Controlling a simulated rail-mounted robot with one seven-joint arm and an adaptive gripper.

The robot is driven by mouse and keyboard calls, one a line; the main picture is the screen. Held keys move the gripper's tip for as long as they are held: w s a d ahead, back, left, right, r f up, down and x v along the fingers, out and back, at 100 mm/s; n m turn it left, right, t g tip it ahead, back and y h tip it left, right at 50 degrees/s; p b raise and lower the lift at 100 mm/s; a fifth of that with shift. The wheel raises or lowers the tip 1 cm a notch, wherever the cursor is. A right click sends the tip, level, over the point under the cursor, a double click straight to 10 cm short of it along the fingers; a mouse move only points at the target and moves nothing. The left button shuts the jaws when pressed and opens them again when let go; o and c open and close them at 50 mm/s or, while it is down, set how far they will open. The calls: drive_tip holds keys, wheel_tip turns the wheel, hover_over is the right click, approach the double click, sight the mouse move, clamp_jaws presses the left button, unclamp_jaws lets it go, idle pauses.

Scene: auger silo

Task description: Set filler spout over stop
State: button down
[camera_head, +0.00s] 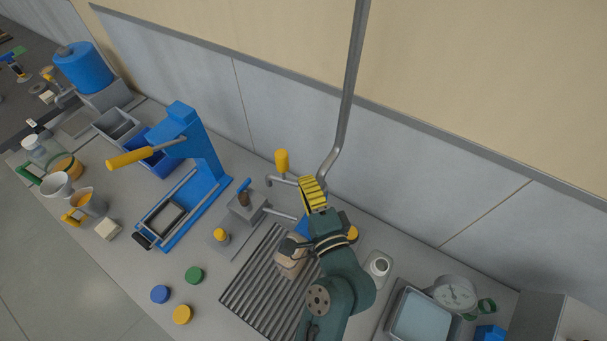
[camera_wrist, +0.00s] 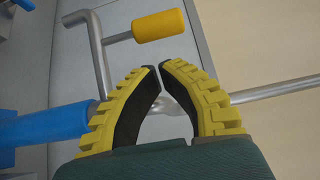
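A long steel pipe (camera_head: 346,105) comes down past the wall and bends toward my gripper (camera_head: 313,193). It also shows behind the fingers in the wrist view (camera_wrist: 275,90). I take it as the filler spout, but its end is hidden. A bent steel crank with a yellow handle (camera_head: 282,160) stands close to my fingers and shows beyond them in the wrist view (camera_wrist: 160,25). My gripper's yellow fingers (camera_wrist: 158,70) have their tips close together with a narrow gap. I cannot tell whether they hold the pipe. I cannot make out the stop for sure.
A slatted grate (camera_head: 238,292) bears a tan lump (camera_head: 290,263) beside my arm. A blue lever press (camera_head: 205,160) stands left. Yellow-knobbed grey block (camera_head: 219,237), coloured discs (camera_head: 194,275), a gauge (camera_head: 455,293) and a grey tray (camera_head: 385,325) lie around. The wall is close behind.

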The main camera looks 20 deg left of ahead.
drive_tip(key=x, duration=0.8)
